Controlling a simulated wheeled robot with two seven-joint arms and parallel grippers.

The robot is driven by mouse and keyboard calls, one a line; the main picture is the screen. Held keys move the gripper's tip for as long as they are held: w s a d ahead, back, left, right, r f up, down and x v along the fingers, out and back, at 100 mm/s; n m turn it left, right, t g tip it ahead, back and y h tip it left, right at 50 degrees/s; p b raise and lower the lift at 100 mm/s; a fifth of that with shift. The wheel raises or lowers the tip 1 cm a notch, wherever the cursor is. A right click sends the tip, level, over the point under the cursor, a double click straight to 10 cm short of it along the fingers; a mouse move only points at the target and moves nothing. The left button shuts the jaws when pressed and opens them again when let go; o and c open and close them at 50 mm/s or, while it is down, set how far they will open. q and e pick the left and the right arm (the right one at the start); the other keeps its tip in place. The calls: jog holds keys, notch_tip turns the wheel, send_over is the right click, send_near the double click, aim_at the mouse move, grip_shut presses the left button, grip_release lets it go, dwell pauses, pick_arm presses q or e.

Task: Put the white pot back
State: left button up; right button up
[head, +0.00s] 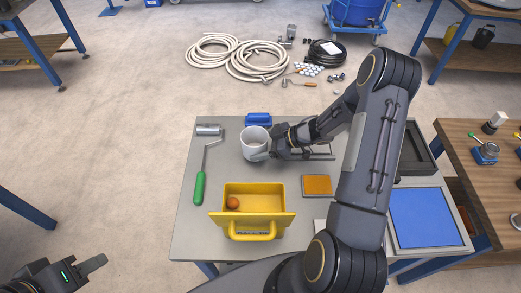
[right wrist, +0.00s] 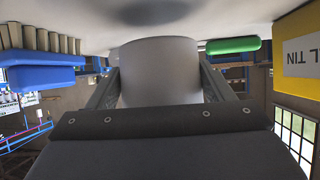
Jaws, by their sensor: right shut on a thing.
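The white pot (head: 255,138) is upright at the upper middle of the grey worktable, between a blue block and the yellow tray. My right gripper (head: 264,153) reaches it from the right and is shut on it. In the right wrist view the white pot (right wrist: 160,72) sits between the two fingers of the right gripper (right wrist: 160,90). I cannot tell whether its bottom touches the tabletop. My left gripper (head: 95,264) is at the lower left, off the table. One finger shows clearly, so its opening is unclear.
The worktable (head: 190,235) also holds a green-handled roller (head: 199,187), a yellow tray (head: 256,204) with an orange ball, an orange-topped pad (head: 317,185) and a blue panel (head: 422,217). A blue block (head: 258,119) lies just behind the pot. My right arm hides part of the table's right side.

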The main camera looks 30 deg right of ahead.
jog(key=shift+f, duration=1.35)
jog(key=shift+f, duration=0.1)
jog(key=shift+f, duration=0.15)
jog(key=o, duration=1)
jog(key=shift+s, duration=0.1)
